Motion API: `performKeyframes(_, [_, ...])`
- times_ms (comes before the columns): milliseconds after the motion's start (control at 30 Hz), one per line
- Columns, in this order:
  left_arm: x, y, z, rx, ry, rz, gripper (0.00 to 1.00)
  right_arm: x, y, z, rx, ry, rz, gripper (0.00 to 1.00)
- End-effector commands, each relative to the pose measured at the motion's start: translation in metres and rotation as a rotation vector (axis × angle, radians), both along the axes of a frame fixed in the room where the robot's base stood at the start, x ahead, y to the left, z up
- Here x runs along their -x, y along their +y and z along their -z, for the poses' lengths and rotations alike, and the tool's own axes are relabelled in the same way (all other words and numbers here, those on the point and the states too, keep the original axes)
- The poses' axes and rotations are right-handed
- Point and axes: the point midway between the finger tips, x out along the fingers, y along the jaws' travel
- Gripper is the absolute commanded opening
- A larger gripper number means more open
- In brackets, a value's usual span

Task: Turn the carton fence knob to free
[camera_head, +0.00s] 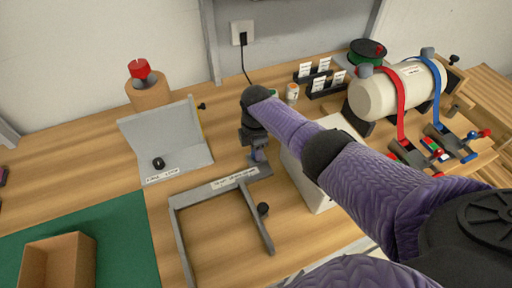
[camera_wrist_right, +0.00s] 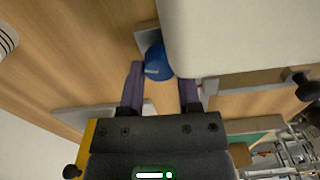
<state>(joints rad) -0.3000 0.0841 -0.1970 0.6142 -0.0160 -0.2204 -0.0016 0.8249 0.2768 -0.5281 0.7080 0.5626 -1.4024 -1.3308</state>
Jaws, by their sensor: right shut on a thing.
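A grey fence frame (camera_head: 178,225) with a white label lies on the wooden bench. The label is too small to read surely. My right gripper (camera_head: 259,155) points down at the far right corner of this frame, beside a white carton (camera_head: 318,190). In the right wrist view a blue round knob (camera_wrist_right: 157,62) sits between the purple fingers of my right gripper (camera_wrist_right: 160,85), which is shut on it. A grey plate (camera_wrist_right: 147,35) shows beside the knob. The gripper hides the knob in the head view. My left gripper is not in view.
A grey angled stand (camera_head: 185,140) is left of the gripper. A white cylinder (camera_head: 385,95) with red and blue straps stands right. A brown open box (camera_head: 58,262) stands on a green mat (camera_head: 120,235).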

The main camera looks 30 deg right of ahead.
Motion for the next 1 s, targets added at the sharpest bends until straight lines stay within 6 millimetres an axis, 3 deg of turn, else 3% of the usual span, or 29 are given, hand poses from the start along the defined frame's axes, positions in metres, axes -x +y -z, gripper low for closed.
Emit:
performKeyframes(400, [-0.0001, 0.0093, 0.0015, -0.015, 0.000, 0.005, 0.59, -0.0002, 0.0003, -0.0004, -0.002, -0.002, -0.197, 0.00])
performKeyframes(1000, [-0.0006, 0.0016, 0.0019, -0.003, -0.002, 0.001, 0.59, -0.0003, 0.0005, -0.0006, -0.002, -0.002, -0.234, 0.00])
